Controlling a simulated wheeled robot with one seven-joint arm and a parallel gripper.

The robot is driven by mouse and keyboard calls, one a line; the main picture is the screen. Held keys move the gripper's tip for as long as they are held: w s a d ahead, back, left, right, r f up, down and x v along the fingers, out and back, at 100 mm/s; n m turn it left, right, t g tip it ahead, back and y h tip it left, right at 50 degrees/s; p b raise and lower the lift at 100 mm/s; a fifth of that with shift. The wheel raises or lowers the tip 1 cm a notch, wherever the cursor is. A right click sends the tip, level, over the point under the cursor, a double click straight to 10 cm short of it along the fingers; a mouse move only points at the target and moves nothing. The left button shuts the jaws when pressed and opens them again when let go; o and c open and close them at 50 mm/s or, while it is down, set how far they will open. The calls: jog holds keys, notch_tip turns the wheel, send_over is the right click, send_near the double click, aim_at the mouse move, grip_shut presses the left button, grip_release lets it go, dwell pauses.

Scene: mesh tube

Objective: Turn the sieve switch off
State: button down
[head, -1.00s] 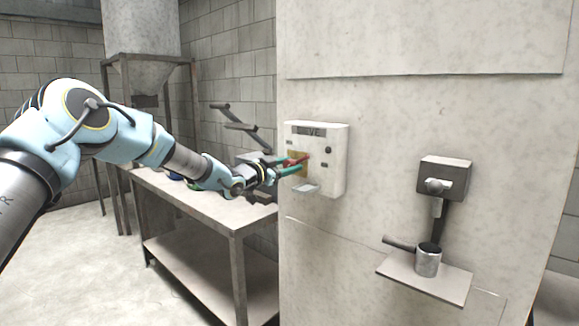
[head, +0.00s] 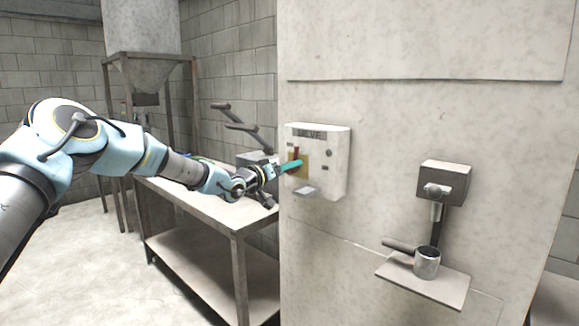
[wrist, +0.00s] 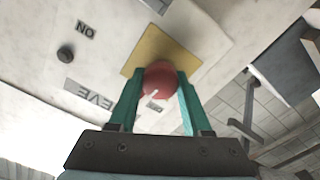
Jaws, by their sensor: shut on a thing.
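The sieve switch box (head: 335,166) is a white unit on the pale wall in the head view, with partly covered dark lettering. A yellow plate (head: 303,173) sits on its front, and the red switch handle (head: 296,151) stands out from there. My gripper (head: 293,166) is at the handle, with teal fingers. In the wrist view my gripper (wrist: 160,78) is shut on the red round knob (wrist: 159,84) of the switch, one finger on each side. The yellow plate (wrist: 150,47) is behind the knob.
A grey wall unit (head: 444,182) with a metal cup (head: 427,262) on a shelf (head: 440,285) is to the right. The wall between is clear.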

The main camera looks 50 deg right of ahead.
jog(key=shift+n, duration=0.7)
jog(key=shift+c, duration=1.7)
grip_release()
jog(key=a+b, duration=0.3)
jog(key=a, duration=0.7)
jog(key=shift+w+a, duration=0.3)
jog(key=shift+a, duration=0.1)
